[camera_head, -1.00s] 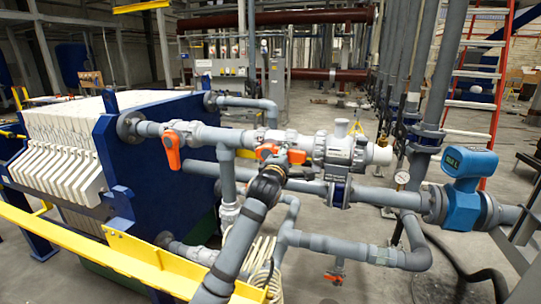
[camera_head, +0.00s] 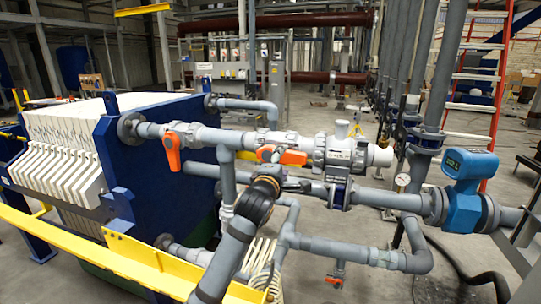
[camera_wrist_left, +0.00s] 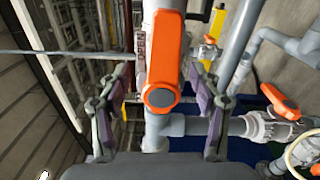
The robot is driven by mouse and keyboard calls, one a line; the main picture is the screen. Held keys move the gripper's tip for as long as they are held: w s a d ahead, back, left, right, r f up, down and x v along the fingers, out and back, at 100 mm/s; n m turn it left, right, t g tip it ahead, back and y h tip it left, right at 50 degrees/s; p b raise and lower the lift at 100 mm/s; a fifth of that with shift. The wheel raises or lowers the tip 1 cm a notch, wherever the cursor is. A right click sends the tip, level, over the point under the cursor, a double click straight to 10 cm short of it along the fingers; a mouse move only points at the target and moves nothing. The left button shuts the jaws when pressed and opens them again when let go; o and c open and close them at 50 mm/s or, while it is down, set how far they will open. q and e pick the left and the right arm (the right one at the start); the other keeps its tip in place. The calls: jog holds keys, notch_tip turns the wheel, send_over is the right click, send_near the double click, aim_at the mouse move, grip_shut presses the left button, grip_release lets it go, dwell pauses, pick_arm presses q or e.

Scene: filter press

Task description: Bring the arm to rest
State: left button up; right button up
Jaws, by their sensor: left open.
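My left gripper (camera_head: 292,184) is in the middle of the head view, just below an orange valve handle (camera_head: 288,156) on the upper grey pipe. In the left wrist view the gripper (camera_wrist_left: 160,82) has its two fingers spread wide, with nothing gripped. The same orange handle (camera_wrist_left: 165,55) shows between and beyond the fingers, along the pipe. Depth between fingers and handle is hard to judge, but in the head view they look apart. My right gripper is not in view.
A second orange handle (camera_head: 172,150) is to the left on the same pipe. A blue flow meter (camera_head: 466,178) is at the right, a white plate stack (camera_head: 62,145) at the left. A yellow rail (camera_head: 135,258) crosses the lower left. Lower pipes (camera_head: 345,248) run close to my arm.

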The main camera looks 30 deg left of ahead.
pick_arm(q)
jog(key=shift+s+d, duration=0.15)
jog(key=shift+s, duration=0.5)
